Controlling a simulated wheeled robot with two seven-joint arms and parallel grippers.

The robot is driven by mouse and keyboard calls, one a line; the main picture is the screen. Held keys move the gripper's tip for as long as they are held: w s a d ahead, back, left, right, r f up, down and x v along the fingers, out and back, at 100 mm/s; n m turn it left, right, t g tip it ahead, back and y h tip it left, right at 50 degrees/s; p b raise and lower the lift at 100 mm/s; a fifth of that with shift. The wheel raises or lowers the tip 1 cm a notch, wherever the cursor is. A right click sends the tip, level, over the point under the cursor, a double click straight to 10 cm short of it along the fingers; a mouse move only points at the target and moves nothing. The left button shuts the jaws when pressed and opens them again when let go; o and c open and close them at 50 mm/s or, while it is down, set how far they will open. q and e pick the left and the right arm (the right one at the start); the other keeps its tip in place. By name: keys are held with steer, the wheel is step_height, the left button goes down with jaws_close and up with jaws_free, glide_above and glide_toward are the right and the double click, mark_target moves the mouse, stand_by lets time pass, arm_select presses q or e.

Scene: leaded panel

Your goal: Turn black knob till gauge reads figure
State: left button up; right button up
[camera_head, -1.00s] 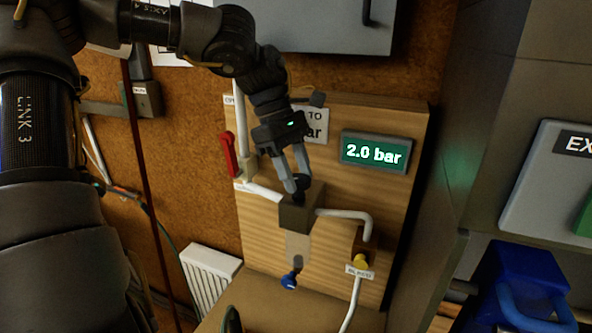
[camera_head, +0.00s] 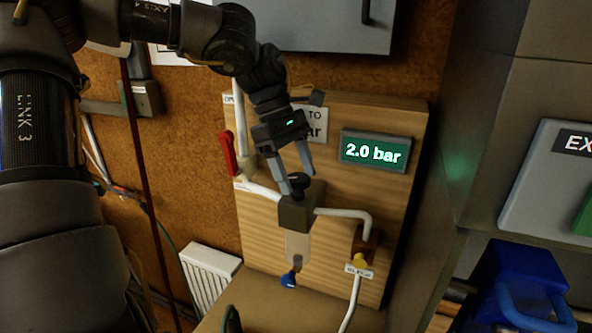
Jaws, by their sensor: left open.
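The black knob (camera_head: 299,181) sits on top of a dark block-shaped valve body (camera_head: 296,213) on the wooden panel (camera_head: 270,245). The gauge (camera_head: 376,151) is a green display that reads 2.0 bar. A white sign (camera_head: 311,123) on the panel is partly hidden behind my gripper; only "TO" and the end of "bar" show, and its figure is covered. My left gripper (camera_head: 297,181) is open, with its fingers apart just above and around the knob. I cannot tell whether a finger touches it. My right gripper is not in view.
A red lever (camera_head: 228,153) is left of the knob. A blue knob (camera_head: 289,280) hangs below the valve, and a yellow knob (camera_head: 361,261) is on the pipe at lower right. A grey cabinet (camera_head: 320,20) is above.

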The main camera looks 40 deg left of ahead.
arm_select(q)
steer(key=v, duration=1)
steer(key=shift+r, duration=0.35)
